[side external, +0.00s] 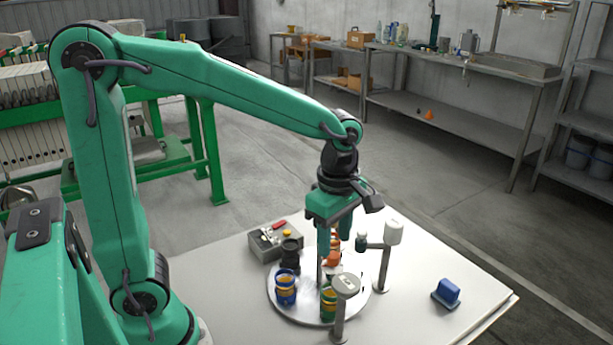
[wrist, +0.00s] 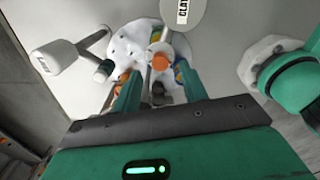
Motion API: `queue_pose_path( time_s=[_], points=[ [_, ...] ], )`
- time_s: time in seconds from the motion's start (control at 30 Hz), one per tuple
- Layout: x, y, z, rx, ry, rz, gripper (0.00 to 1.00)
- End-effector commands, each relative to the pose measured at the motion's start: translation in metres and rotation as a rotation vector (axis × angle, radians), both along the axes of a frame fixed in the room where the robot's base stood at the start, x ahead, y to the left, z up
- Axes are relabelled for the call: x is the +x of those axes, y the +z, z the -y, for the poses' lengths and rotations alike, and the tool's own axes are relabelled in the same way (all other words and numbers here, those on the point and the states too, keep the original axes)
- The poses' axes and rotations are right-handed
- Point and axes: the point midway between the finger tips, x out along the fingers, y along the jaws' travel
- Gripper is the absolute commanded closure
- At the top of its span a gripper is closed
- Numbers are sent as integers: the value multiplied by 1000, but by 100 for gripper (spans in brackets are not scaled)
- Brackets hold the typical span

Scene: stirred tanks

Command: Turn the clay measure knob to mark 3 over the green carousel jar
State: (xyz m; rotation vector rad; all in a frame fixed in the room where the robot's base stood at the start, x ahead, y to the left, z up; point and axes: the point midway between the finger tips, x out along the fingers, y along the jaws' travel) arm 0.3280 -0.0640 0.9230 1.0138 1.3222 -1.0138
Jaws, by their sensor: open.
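The carousel (side external: 298,311) is a pale round disc on the white table; its rim also shows in the wrist view (wrist: 122,42). The green jar (side external: 328,304) with a yellow band is at its front, beside a post with a round grey head (side external: 345,284). In the wrist view, a labelled round head (wrist: 184,12) is at the top; I cannot read its label surely. An orange round part (wrist: 160,62), possibly the clay knob, appears between my fingers. My gripper (side external: 336,248) is open, pointing down over the back of the carousel. The mark is not readable.
A blue jar (side external: 286,290), a black jar (side external: 291,254) and an orange jar (side external: 334,244) surround the carousel's middle. A white-headed post (side external: 393,232) with a dark knob (side external: 361,242) stands right. A grey box (side external: 264,248) is behind; a blue block (side external: 446,293) lies right.

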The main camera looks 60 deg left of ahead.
Motion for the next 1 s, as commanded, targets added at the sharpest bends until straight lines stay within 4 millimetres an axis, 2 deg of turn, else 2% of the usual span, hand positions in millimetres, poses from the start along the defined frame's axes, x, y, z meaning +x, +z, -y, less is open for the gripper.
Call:
queue_pose_path(
  time_s=[0.1, 0.3, 0.63, 0.67, 0.87, 1.0],
  points=[
    [0, -15, 0, 0, 0, -2, 57],
    [0, -29, 0, 0, 0, -1, 57],
    [0, -33, 0, 0, -1, 1, 57],
    [0, -33, 0, 0, -1, 1, 59],
    [0, -33, 0, 0, -1, 0, 98],
    [0, -33, 0, 0, -2, 0, 100]
  ],
)
